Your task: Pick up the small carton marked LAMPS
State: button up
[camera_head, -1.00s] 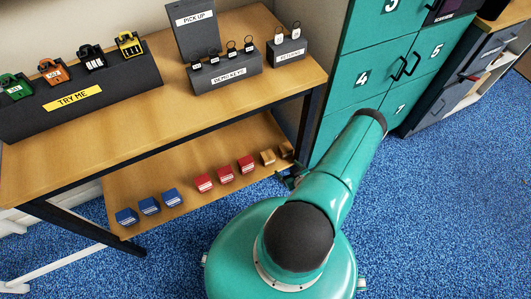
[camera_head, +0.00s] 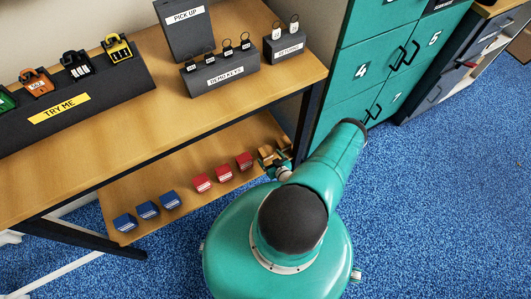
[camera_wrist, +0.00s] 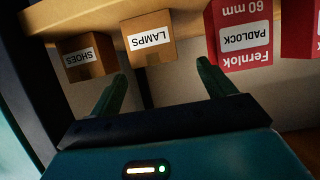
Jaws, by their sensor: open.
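The small brown carton marked LAMPS (camera_wrist: 150,56) is in the upper middle of the wrist view, on the shelf between a brown SHOES carton (camera_wrist: 97,68) and a red PADLOCK carton (camera_wrist: 240,57). My gripper (camera_wrist: 160,78) is open and empty. Its two fingers point toward the LAMPS carton, which lies ahead of the gap between them, nearer the left finger. In the head view my gripper (camera_head: 278,168) is at the right end of the lower shelf, by the brown cartons, and partly hides them. Their labels cannot be read there.
Red cartons (camera_head: 223,173) and blue cartons (camera_head: 148,209) stand in a row left of my gripper on the lower shelf (camera_head: 130,185). The wooden tabletop (camera_head: 150,120) is above, with a dark table leg (camera_head: 308,120) and teal lockers (camera_head: 365,70) close on the right. Blue carpet is open at right.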

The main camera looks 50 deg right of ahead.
aim_at(267, 152)
jog(key=shift+d+x, duration=0.15)
jog(key=shift+x, duration=1.4)
jog(key=shift+d+x, duration=0.1)
jog(key=shift+x, duration=1.45)
jog(key=shift+s+f, duration=0.15)
jog(key=c, duration=1.1)
